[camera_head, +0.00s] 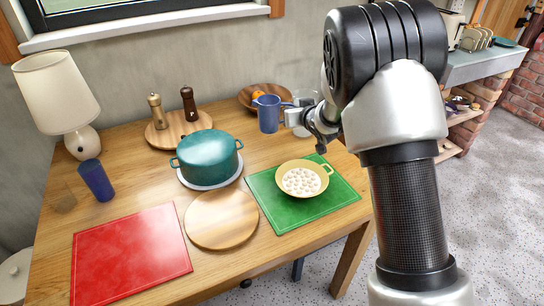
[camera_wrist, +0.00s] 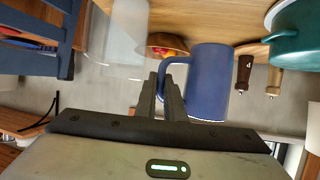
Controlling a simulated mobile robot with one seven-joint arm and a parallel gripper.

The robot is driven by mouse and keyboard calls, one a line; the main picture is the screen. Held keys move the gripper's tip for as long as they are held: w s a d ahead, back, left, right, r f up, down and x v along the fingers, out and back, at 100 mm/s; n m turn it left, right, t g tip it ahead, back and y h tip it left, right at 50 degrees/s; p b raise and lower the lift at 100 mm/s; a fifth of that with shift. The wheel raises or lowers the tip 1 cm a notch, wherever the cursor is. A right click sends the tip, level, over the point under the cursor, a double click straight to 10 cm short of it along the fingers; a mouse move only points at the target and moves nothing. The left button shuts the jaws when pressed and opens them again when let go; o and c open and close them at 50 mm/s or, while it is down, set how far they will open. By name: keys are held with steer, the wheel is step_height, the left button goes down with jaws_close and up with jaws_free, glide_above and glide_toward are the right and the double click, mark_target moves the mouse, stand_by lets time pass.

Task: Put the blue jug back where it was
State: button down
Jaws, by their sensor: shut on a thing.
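The blue jug (camera_head: 268,114) is upright at the back right of the wooden table, in front of the wooden bowl. My gripper (camera_head: 291,116) reaches it from the right and is shut on its handle. In the wrist view, which is upside down, the jug (camera_wrist: 210,82) is beside the fingertips (camera_wrist: 163,88), with the handle between them. Whether its base touches the table or hangs just above it is hard to tell.
A clear glass vessel (camera_head: 304,98) stands close behind my gripper. Nearby are the wooden bowl (camera_head: 246,98) with orange fruit, a teal pot (camera_head: 208,158), two mills on a board (camera_head: 160,137), and a yellow colander (camera_head: 290,168) on a green mat (camera_head: 345,194). A blue tumbler (camera_head: 96,180) stands left.

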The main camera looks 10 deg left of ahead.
steer(key=shift+w+a+f+b, duration=0.1)
steer(key=shift+f+b, duration=1.05)
steer(key=shift+f, duration=3.65)
steer(key=shift+f, duration=0.2)
steer(key=c, duration=1.8)
jaws_free()
steer(key=shift+c, duration=0.2)
